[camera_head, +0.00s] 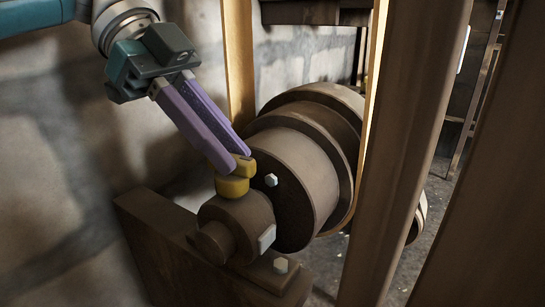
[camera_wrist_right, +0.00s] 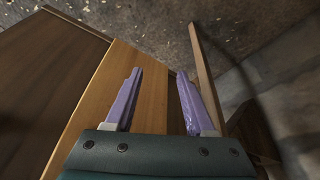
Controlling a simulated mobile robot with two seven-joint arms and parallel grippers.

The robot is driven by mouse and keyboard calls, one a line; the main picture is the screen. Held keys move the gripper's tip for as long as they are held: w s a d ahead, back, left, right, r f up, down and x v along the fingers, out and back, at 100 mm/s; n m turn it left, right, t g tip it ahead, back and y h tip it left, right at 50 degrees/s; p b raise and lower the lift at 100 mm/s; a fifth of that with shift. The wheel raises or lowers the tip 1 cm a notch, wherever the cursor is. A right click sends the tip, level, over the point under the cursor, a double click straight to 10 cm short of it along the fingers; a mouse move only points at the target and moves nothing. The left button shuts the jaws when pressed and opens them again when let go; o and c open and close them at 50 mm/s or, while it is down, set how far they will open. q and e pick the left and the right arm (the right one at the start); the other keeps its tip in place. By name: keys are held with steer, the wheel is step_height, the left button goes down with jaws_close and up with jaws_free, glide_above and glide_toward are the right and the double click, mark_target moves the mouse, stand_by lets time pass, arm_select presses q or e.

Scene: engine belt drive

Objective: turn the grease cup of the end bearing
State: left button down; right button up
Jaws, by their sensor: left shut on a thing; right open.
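The grease cup (camera_head: 233,186) is a small yellow cylinder on top of the brown end bearing (camera_head: 238,222), in the lower middle of the head view. My left gripper (camera_head: 240,166) comes down from the upper left with its purple fingers shut on the cup's upper part. The fingertips hide some of the cup. My right gripper (camera_wrist_right: 158,85) shows in the right wrist view, open and with nothing between its purple fingers. The right gripper is not visible in the head view.
Brown stepped pulleys (camera_head: 292,180) stand right beside the bearing. A stone wall (camera_head: 60,180) is at the left. Wooden boards (camera_wrist_right: 125,100) lie below the right gripper.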

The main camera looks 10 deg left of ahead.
arm_select(q)
steer(key=shift+w+f+m+g+y+b, duration=0.1)
steer(key=shift+f+m+g+y+b, duration=0.15)
steer(key=shift+m+g+b, duration=0.75)
steer(key=shift+r, duration=0.1)
steer(key=c, duration=0.8)
jaws_free()
steer(key=shift+r, duration=0.1)
